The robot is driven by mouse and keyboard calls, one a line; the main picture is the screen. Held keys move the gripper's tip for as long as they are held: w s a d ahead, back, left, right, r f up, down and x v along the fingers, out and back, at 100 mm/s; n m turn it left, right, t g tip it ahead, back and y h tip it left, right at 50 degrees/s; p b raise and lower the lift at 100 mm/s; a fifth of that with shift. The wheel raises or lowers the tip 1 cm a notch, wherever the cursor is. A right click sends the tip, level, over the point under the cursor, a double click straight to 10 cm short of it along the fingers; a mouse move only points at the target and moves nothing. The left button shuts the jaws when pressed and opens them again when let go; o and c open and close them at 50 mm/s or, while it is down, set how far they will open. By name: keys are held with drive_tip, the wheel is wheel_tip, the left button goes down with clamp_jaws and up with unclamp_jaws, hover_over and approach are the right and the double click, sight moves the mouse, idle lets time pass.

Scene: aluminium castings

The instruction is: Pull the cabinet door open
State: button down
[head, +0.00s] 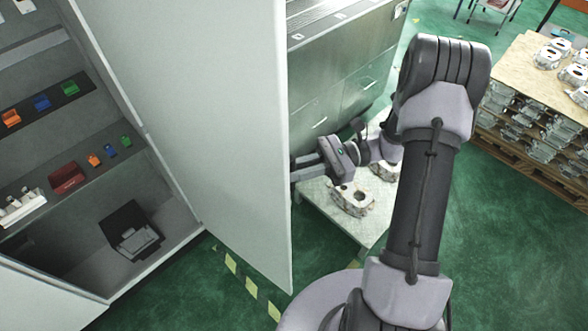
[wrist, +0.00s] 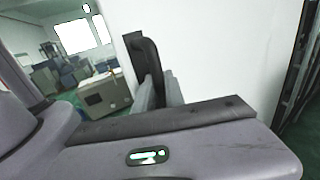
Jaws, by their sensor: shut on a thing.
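The cabinet door (head: 200,110) is a tall pale panel standing wide open, swung out from the right side of the grey cabinet (head: 155,190). The door also shows as a white face in the wrist view (wrist: 230,50). My gripper (head: 297,171) is at the door's outer face, near its free edge.
Inside the cabinet are shelves with coloured bins (head: 42,102) and a black box (head: 130,230). A low table with castings (head: 352,199) stands behind my gripper. Grey drawers (head: 345,100) are behind the door, and a loaded pallet (head: 530,120) is at right. Green floor is open in front.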

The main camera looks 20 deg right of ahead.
drive_tip(key=c, duration=1.4)
unclamp_jaws()
drive_tip(key=shift+w+a, duration=0.1)
drive_tip(key=d+p, duration=0.1)
drive_tip(key=d, duration=1.6)
drive_tip(key=shift+d, duration=0.3)
